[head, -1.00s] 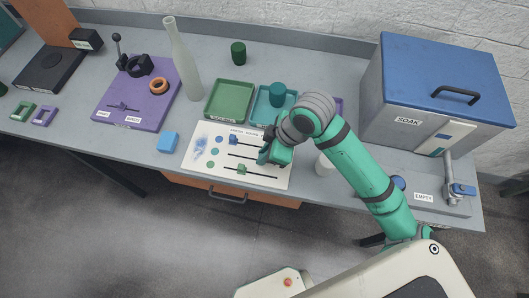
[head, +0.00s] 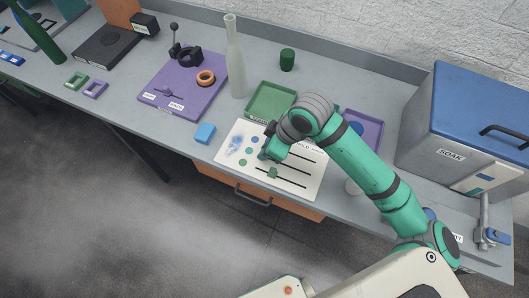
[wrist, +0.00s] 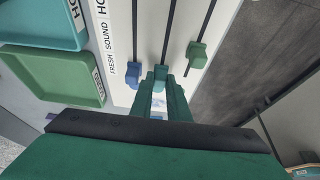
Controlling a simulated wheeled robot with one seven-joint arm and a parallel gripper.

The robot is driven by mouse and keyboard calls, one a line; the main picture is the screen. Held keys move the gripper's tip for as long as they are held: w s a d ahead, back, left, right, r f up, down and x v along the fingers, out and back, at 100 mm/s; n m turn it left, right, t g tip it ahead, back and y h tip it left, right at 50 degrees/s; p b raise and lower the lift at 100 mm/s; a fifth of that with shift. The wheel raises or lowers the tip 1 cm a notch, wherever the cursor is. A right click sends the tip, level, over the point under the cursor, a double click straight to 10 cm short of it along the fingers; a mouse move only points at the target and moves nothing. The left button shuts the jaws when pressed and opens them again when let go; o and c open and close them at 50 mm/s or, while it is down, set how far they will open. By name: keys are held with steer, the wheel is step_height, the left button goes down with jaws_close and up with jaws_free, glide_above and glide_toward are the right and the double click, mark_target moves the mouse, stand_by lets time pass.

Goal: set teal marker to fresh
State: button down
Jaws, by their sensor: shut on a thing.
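The white board (head: 312,183) lies flat on the bench with three dark slots, each with a sliding marker. In the wrist view the teal marker (wrist: 160,72) sits in the middle slot, between my fingertips, close to the slot's near end and about level with the FRESH label (wrist: 112,66). My gripper (wrist: 160,84) is shut on it. In the head view my gripper (head: 266,154) is over the board's left part and hides the teal marker. The blue marker (wrist: 133,73) is at a similar level in its slot. The green marker (wrist: 196,54) is farther along its slot.
A green tray (head: 258,110) and a teal tray (wrist: 55,45) lie beside the board. A blue block (head: 204,133) is to its left. A tall pale bottle (head: 236,70) stands behind. The blue-lidded SOAK box (head: 470,105) is at the right.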

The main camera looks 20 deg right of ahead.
steer(key=shift+w+a+r, duration=0.1)
steer(key=shift+w+a, duration=0.1)
steer(key=shift+w, duration=0.1)
steer(key=c, duration=1.7)
jaws_free()
steer(key=v, duration=1)
steer(key=shift+s+d+r, duration=0.1)
steer(key=shift+s+r, duration=0.05)
steer(key=shift+r, duration=0.15)
